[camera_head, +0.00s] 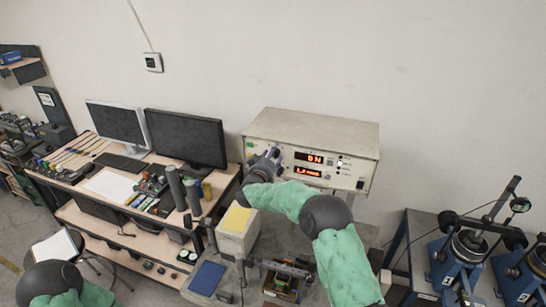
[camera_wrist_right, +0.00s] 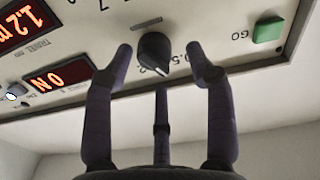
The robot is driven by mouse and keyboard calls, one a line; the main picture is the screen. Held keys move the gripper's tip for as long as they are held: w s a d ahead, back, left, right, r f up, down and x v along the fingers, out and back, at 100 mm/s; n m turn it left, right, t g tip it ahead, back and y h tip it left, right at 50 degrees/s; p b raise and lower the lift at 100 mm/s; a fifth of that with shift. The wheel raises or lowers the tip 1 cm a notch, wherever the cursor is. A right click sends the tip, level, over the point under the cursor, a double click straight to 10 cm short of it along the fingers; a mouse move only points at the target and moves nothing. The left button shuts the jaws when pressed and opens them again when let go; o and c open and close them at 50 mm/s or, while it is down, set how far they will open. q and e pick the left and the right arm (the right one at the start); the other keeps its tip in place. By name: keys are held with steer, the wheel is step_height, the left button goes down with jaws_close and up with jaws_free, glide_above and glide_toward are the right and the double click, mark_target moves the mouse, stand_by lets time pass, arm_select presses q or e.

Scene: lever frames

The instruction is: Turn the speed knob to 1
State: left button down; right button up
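The speed knob (camera_wrist_right: 154,53) is a small dark round knob on the front panel of the beige control box (camera_head: 310,127). In the right wrist view, labels that look like 0.5 and 2 are printed beside it, partly covered. My right gripper (camera_wrist_right: 160,60) is open, with a purple finger on each side of the knob and a third finger below it in the picture. Gaps show between the side fingers and the knob. In the head view the right gripper (camera_head: 269,160) is at the panel's left part and hides the knob. My left gripper is out of view.
A green GO button (camera_wrist_right: 268,29) is near the knob. Red displays (camera_head: 308,158) on the panel read ON and about 1.2. A desk with monitors (camera_head: 185,138) is at left.

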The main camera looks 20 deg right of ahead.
steer(key=shift+f, duration=0.25)
steer(key=v, duration=1.2)
